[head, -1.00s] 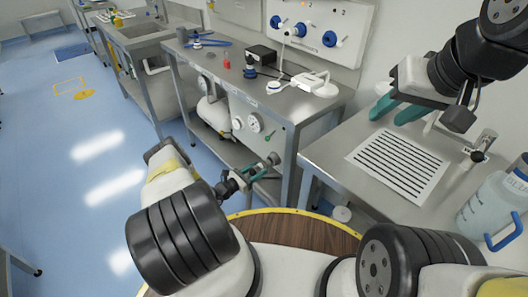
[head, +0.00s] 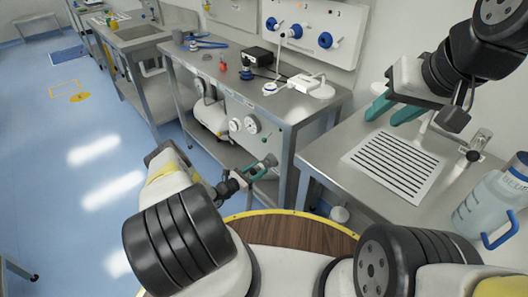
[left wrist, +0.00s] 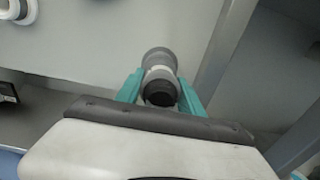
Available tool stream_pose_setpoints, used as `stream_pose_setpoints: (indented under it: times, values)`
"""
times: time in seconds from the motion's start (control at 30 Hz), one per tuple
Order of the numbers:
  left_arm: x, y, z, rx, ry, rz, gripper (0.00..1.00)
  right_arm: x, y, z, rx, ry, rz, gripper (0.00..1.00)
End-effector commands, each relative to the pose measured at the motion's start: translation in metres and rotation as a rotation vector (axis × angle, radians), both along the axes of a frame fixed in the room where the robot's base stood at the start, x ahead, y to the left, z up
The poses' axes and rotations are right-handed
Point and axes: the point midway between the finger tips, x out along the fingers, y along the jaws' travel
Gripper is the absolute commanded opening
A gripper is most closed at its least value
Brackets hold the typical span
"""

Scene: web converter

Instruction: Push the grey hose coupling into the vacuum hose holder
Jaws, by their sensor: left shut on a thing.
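The grey hose coupling (left wrist: 160,72) sits between the teal fingers of my left gripper (left wrist: 160,95) in the left wrist view. It is a grey ring with a paler band and a dark round near end. My left gripper (head: 259,168) is shut on it, low in front of the bench's front panel in the head view, where the coupling (head: 271,159) shows small at the fingertips. I cannot pick out the vacuum hose holder; I cannot tell if the coupling touches it. My right gripper (head: 394,110) is open and empty above the right-hand table.
The steel bench (head: 250,100) carries a black box (head: 257,56) and white device (head: 304,87). Its leg (head: 286,168) stands right of my left gripper. The right table holds a striped sheet (head: 395,165) and a clear jug (head: 490,207).

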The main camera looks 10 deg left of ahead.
Motion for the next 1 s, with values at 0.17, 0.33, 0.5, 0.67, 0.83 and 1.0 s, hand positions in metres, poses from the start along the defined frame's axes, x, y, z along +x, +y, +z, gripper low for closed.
stream_pose_setpoints:
  times: [0.17, 0.33, 0.5, 0.67, 0.83, 1.0]
  values:
    - [0.002, -0.001, 0.0, 0.0, -0.001, 0.0, 0.0, 0.0, 0.0, 0.0, 0.0, 0.0, 0.0, 0.36]
    - [0.005, -0.003, 0.0, 0.0, -0.001, 0.0, 0.0, 0.0, 0.0, 0.0, 0.0, 0.0, 0.0, 0.36]
    - [0.007, -0.005, 0.0, 0.0, -0.001, 0.0, 0.0, 0.0, 0.0, 0.0, 0.0, 0.0, 0.0, 0.36]
    - [0.01, -0.007, 0.0, 0.001, -0.001, 0.0, 0.0, 0.0, 0.0, 0.0, 0.0, 0.0, 0.0, 0.36]
    - [0.012, -0.009, 0.0, 0.0, -0.001, 0.0, 0.0, 0.0, 0.0, 0.0, 0.0, 0.0, 0.0, 0.36]
    - [0.015, -0.011, 0.0, 0.0, -0.001, 0.0, 0.0, 0.0, 0.0, 0.0, 0.0, 0.0, 0.0, 0.36]
